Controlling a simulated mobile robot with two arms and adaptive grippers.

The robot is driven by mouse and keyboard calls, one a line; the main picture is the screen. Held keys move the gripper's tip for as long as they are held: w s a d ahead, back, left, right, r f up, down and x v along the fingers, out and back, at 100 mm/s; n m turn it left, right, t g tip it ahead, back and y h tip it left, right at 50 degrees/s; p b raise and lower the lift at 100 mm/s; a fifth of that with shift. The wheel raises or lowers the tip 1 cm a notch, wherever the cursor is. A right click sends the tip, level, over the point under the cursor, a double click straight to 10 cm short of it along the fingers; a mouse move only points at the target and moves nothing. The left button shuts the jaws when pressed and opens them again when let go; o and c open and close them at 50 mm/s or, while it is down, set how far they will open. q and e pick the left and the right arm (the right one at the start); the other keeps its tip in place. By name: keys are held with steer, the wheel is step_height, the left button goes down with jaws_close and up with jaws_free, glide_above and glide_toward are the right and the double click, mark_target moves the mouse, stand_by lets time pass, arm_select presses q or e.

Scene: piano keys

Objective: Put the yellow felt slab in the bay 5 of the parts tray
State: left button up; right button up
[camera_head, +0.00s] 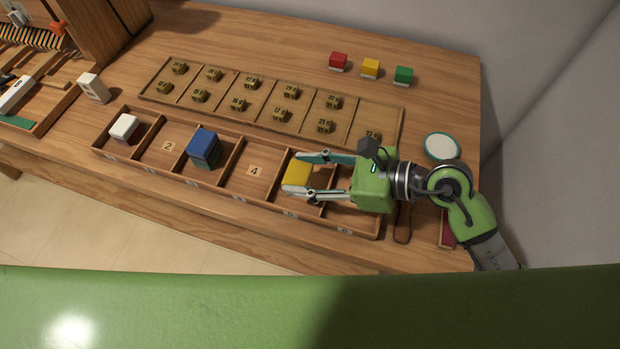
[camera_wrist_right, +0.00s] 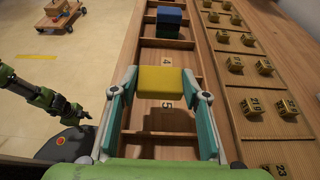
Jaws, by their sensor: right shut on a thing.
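The yellow felt slab (camera_head: 297,172) is a small block with a pale lower edge. My right gripper (camera_head: 298,174) is shut on it, one finger on each side. The slab is over the parts tray (camera_head: 238,200), near the divider between bay 4 and bay 5; its exact height is unclear. In the right wrist view the slab (camera_wrist_right: 160,80) sits between the teal fingers, with the number 5 showing on the floor just below it in the picture. A green arm, apparently my left one, shows there; its gripper (camera_wrist_right: 84,113) is too small to read.
A white block (camera_head: 124,127) is in bay 1 and a blue block (camera_head: 203,146) in bay 3. Bays 2 and 4 are empty. Behind lies a divided tray (camera_head: 375,120) of numbered brass pieces.

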steer(key=shift+w+d+f, duration=0.25)
steer(key=shift+w+f, duration=0.35)
steer(key=shift+f, duration=0.15)
steer(key=f, duration=0.3)
steer(key=shift+w+d+f, duration=0.15)
steer(key=shift+w+f, duration=0.05)
steer(key=shift+f, duration=0.05)
arm_select(q)
steer(key=shift+w+r, duration=0.1)
arm_select(e)
steer(key=shift+f, duration=0.1)
steer(key=shift+f, duration=0.15)
steer(key=o, duration=0.8)
steer(key=shift+o, duration=0.2)
